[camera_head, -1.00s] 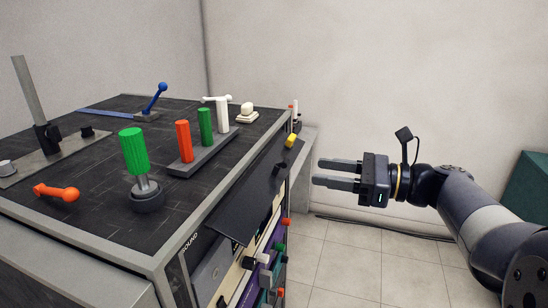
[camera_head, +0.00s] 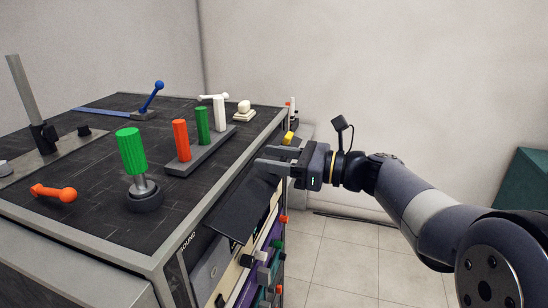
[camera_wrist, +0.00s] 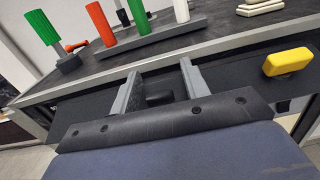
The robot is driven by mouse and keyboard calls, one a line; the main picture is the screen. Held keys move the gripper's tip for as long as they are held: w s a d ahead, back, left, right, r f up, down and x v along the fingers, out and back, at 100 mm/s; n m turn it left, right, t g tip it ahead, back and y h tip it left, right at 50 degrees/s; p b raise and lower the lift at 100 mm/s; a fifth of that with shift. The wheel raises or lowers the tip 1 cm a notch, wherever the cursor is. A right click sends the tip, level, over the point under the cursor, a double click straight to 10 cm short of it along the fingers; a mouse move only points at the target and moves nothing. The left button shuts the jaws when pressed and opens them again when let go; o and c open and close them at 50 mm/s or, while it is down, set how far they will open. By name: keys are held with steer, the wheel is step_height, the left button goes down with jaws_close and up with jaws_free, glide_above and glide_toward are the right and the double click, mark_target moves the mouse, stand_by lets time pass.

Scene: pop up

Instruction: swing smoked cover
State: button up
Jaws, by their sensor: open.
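The smoked cover (camera_head: 238,207) is a dark, slanted panel on the front side of the console. A dark panel surface also spans the wrist view behind the fingers (camera_wrist: 232,78). My gripper (camera_head: 266,157) is open, with its fingers reaching over the far part of the cover. In the wrist view the two fingers (camera_wrist: 160,70) stand on either side of a small black knob (camera_wrist: 159,97) on the panel. Contact with the knob cannot be told. In the head view the knob is hidden by my gripper.
A yellow block (camera_head: 289,137) sits close beyond my fingers, right of them in the wrist view. The console top (camera_head: 100,225) carries green, orange and white handles. Several coloured knobs (camera_head: 263,256) project below the cover. Open floor (camera_head: 345,265) lies to the right.

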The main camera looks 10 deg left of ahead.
jaws_close()
stand_by(0.4)
